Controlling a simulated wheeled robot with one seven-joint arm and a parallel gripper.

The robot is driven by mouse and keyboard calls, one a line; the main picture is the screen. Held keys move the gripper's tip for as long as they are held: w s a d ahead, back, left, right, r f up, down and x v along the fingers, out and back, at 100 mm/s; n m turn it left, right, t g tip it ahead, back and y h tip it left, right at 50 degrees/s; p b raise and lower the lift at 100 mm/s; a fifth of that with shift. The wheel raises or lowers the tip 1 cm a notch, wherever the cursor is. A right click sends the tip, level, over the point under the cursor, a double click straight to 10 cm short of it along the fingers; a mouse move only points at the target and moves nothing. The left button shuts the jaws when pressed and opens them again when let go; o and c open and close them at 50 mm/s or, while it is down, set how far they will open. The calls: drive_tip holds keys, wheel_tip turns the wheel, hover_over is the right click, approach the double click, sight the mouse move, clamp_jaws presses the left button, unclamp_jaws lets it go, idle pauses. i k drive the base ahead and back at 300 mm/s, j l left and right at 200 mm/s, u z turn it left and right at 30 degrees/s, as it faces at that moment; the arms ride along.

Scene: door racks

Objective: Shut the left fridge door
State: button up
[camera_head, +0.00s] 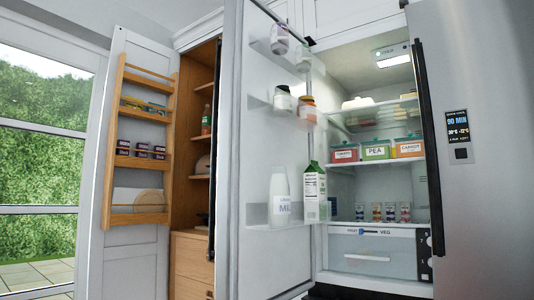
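The left fridge door (257,150) stands wide open, swung out toward me, with its inner side facing right. Its clear shelves (272,213) hold jars, a white milk bottle (280,197) and a green-topped carton (315,193). A dark handle strip (216,140) runs along the door's left side. The lit fridge interior (375,180) shows to the right of the door, with labelled boxes on a shelf and a drawer below. My gripper is not in view.
The right fridge door (480,200), with a small display, appears closed. To the left, a wooden pantry (192,200) stands open, its white door (101,262) carrying a wooden rack (138,218). A glazed window or door (40,208) is at far left.

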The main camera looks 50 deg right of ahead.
sight(254, 260)
drive_tip(key=i+j+z, duration=0.1)
drive_tip(key=i+z, duration=0.15)
drive_tip(key=z, duration=0.15)
drive_tip(key=i+j+z, duration=0.15)
drive_tip(key=z, duration=0.3)
drive_tip(key=i+j+z, duration=0.25)
drive_tip(key=z, duration=0.15)
drive_tip(key=i+j+z, duration=0.2)
drive_tip(key=z, duration=0.2)
drive_tip(key=i+j+z, duration=0.1)
drive_tip(key=j+z, duration=0.3)
drive_tip(key=i+j+z, duration=0.15)
drive_tip(key=j+z, duration=0.5)
drive_tip(key=i+j, duration=0.05)
